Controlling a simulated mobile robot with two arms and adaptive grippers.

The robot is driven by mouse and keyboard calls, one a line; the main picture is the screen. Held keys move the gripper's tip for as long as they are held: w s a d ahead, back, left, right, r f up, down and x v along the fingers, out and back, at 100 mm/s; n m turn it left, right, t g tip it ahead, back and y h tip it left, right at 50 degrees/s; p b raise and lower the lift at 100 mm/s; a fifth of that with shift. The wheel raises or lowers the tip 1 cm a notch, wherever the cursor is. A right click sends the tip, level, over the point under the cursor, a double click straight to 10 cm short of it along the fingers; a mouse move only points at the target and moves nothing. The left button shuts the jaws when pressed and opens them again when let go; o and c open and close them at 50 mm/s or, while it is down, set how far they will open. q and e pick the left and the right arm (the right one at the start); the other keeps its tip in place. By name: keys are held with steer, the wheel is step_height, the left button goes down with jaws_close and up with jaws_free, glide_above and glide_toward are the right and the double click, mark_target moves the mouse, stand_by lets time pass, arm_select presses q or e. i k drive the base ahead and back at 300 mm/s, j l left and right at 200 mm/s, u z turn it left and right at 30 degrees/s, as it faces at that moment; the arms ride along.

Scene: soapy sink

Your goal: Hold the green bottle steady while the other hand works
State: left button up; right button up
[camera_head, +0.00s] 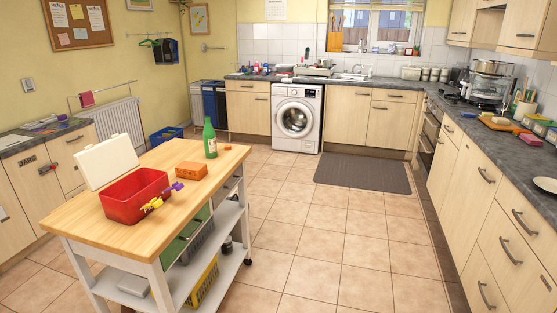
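The green bottle (210,139) stands upright near the far right corner of the wooden-topped kitchen trolley (120,222). Nothing touches it. Neither of my grippers shows in the head view, so I cannot see whether they are open or shut.
On the trolley are an orange block (191,171), a red box (135,197) with a white lid (107,161) raised, and a purple-and-yellow item (162,195) at its rim. Tiled floor (315,225) is clear right of the trolley. A grey mat (362,174) lies beyond.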

mark_target(210, 138)
steer(key=i+l+u, duration=0.5)
steer(key=i, duration=0.2)
steer(key=u, duration=0.3)
steer(key=i+l+u, duration=0.3)
steer(key=u, duration=0.15)
steer(key=i+l+u, duration=0.4)
steer(key=i+l, duration=0.35)
steer(key=l, duration=0.3)
steer(key=i+l+u, duration=0.1)
steer(key=i+l, duration=0.25)
steer(key=l, duration=0.3)
